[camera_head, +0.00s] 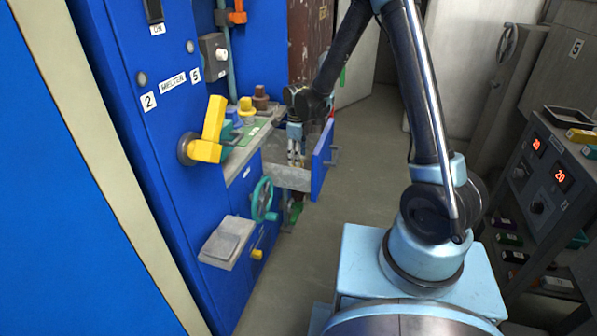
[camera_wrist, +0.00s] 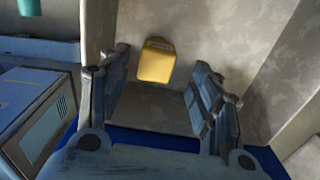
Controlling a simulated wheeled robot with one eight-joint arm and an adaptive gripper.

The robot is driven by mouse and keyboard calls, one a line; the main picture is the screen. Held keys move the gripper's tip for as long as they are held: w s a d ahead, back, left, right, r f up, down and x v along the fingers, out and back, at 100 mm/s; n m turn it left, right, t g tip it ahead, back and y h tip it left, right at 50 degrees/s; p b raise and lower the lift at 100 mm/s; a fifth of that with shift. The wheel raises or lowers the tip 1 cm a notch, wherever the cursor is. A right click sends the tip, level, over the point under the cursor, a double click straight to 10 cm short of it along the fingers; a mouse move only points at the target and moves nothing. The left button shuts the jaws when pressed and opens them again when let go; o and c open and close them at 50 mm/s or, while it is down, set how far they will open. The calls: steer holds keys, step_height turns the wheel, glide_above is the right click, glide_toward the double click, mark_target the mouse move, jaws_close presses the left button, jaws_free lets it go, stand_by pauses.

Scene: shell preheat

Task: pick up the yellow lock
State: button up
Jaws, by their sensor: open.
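The yellow lock (camera_wrist: 156,61) lies against the grey inner surface of an open drawer in the wrist view, at top centre. It shows between and beyond the two fingers of my gripper (camera_wrist: 160,90), which is open and empty. The lock is apart from both fingers. In the head view my gripper (camera_head: 295,150) points down into the open drawer (camera_head: 288,178) of the blue cabinet, and I cannot make out the lock there.
The drawer's blue front panel (camera_head: 322,160) stands close to the right of my gripper. A counter left of it holds several small coloured items, among them a brown one (camera_head: 261,98). A green handwheel (camera_head: 263,199) sticks out below. The floor (camera_head: 370,150) to the right is clear.

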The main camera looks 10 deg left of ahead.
steer(key=shift+s+f, duration=0.2)
steer(key=shift+f, duration=2.15)
steer(key=shift+d, duration=0.1)
steer(key=shift+c, duration=0.5)
steer(key=c, duration=1.1)
